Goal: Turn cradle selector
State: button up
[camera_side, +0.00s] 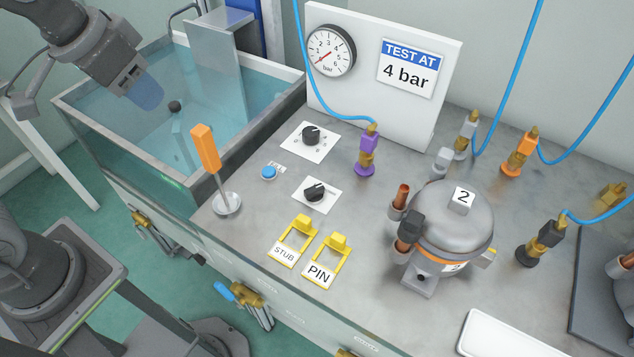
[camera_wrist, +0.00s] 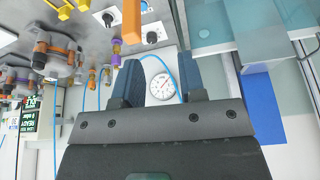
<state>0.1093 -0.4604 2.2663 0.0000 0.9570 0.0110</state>
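Two black rotary knobs on white plates sit on the grey bench. The upper knob (camera_side: 311,135) is in front of the gauge board, and the lower knob (camera_side: 316,192) is nearer the yellow tags. I cannot tell from labels which one is the cradle selector. My gripper (camera_side: 146,93) is above the water tank, well left of both knobs. In the wrist view its two fingers (camera_wrist: 162,68) are apart, with nothing between them.
An orange-handled tool (camera_side: 206,149) stands upright between the tank (camera_side: 85,118) and the knobs. A blue button (camera_side: 268,173), a purple connector (camera_side: 368,153), yellow STUB (camera_side: 284,255) and PIN (camera_side: 319,274) tags and a grey compressor (camera_side: 450,220) surround the knobs. Blue hoses hang behind.

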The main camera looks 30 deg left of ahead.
jog(key=shift+o, duration=0.3)
jog(key=w+d+f+m+g, duration=0.2)
jog(key=w+d, duration=0.6)
jog(key=w, duration=0.1)
jog(key=shift+w+d+f, duration=0.2)
jog(key=shift+w+d, duration=0.15)
jog(key=m+g, duration=0.2)
jog(key=m, duration=0.1)
send_over(318, 186)
notch_tip(318, 186, down, 9)
notch_tip(318, 186, down, 13)
jog(key=shift+r, duration=0.1)
grip_shut()
